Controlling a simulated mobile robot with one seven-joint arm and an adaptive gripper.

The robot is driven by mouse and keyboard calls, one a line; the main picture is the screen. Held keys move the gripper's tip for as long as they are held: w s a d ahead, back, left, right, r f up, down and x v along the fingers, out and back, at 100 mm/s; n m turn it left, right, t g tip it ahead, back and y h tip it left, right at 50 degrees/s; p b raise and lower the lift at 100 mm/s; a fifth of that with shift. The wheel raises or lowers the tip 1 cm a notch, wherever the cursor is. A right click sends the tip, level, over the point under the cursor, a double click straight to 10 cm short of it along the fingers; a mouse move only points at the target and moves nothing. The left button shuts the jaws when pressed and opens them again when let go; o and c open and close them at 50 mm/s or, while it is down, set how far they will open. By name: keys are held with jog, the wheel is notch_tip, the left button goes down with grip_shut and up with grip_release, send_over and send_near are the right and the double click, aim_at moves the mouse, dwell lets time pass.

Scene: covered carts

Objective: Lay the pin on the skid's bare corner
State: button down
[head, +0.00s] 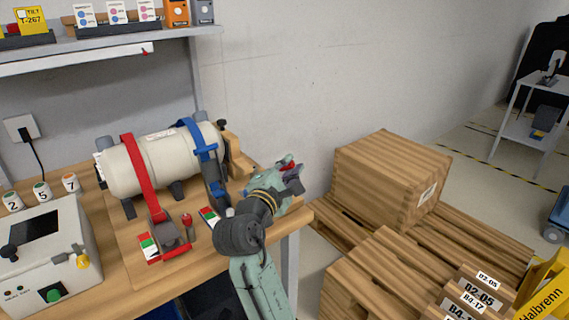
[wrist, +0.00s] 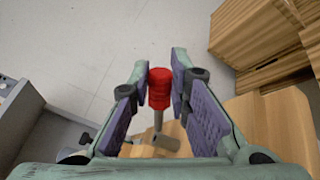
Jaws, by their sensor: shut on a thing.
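My gripper (head: 290,172) is out past the bench's right end in the head view, shut on the pin (head: 287,160). In the wrist view the pin's ribbed red grip (wrist: 159,88) sits between the fingers of my gripper (wrist: 160,85), with its grey shank running toward the bottom of the picture. In the head view the fingers and wrist hide most of the pin. The wooden skid (head: 337,224) is on the floor to the right of my gripper. Its near left slats show bare beside a large wooden crate (head: 385,180). The pin is apart from the skid.
The bench (head: 120,285) holds a white tank (head: 150,165) with red and blue straps, and a grey instrument box (head: 45,260). Another red-topped pin (head: 187,220) stands by the red strap's latch. Slatted crates (head: 385,270) and labelled boxes (head: 470,295) stand at the lower right.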

jog(key=shift+s+d+f, duration=0.1)
jog(key=shift+f, duration=0.75)
notch_tip(320, 180, down, 5)
jog(key=b, duration=0.4)
jog(key=shift+r, duration=0.1)
jog(key=shift+f+b, duration=0.45)
jog(key=c, duration=1.4)
grip_release()
jog(key=shift+c, duration=0.2)
jog(key=v, duration=1.2)
jog(key=shift+r, duration=0.1)
